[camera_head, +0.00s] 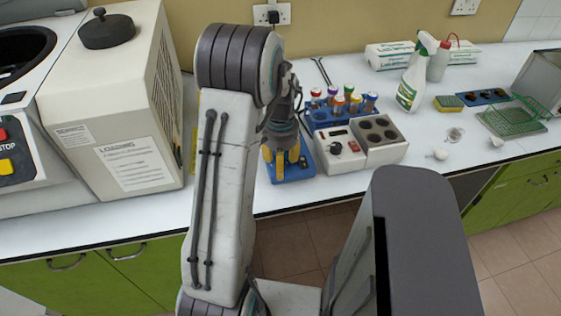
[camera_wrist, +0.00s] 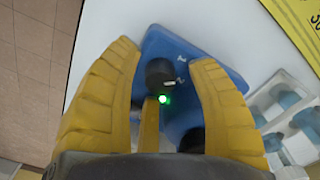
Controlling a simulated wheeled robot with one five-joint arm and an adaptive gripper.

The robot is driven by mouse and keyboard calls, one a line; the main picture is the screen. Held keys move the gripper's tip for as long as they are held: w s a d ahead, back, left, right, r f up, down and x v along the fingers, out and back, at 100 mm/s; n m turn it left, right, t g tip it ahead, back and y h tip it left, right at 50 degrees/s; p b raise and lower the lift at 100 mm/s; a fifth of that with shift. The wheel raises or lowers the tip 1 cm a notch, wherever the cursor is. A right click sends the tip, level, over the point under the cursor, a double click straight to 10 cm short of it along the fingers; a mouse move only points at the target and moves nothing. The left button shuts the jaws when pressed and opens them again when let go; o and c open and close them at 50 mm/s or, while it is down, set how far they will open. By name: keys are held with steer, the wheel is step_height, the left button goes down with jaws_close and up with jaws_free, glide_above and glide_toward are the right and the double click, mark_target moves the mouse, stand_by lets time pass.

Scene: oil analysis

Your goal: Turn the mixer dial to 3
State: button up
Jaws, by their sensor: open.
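The blue mixer (camera_head: 293,175) stands on the white bench, left of the white heating block. In the wrist view, the mixer (camera_wrist: 183,45) carries a round black dial (camera_wrist: 159,73), with small white marks beside it and a lit green lamp just below. I cannot read the dial's setting. My gripper (camera_head: 284,157) points down over the mixer; its yellow fingers also show in the wrist view (camera_wrist: 166,56). They are open, with the dial between them and nothing held. I cannot tell whether any finger touches it. My arm and gripper hide part of the mixer in the head view.
Behind is a blue rack (camera_head: 325,118) of capped tubes. A large grey-white machine (camera_head: 120,100) stands left. Spray bottle (camera_head: 413,80) and green wire rack (camera_head: 512,122) are farther right.

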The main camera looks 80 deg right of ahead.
stand_by(0.3)
jaws_close()
stand_by(0.4)
